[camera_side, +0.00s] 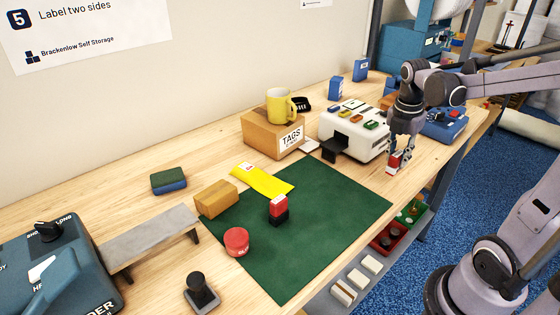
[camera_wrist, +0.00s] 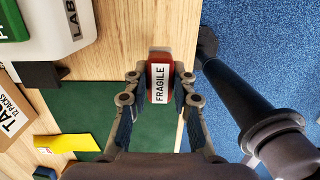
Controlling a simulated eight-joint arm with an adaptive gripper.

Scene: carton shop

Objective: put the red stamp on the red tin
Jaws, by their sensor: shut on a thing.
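My gripper (camera_wrist: 160,85) is shut on a red block (camera_wrist: 159,57) with a white label reading FRAGILE. In the side view this red block (camera_side: 394,163) hangs from my gripper (camera_side: 399,154) near the table's right edge, beyond the mat's right corner. A red-topped stamp-like block with a black base (camera_side: 278,208) stands upright on the green mat (camera_side: 330,205). I cannot tell for sure which of the two is the red stamp. The round red tin (camera_side: 236,242) stands on the mat's left edge, with nothing on its top.
A small carton (camera_side: 216,199) and a yellow envelope (camera_side: 262,180) lie at the mat's left edge. The TAGS box (camera_side: 273,134) with a yellow mug (camera_side: 280,106) and a white machine (camera_side: 352,135) stand behind. A black-handled stamp (camera_side: 201,291) is at front. The mat's right part is clear.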

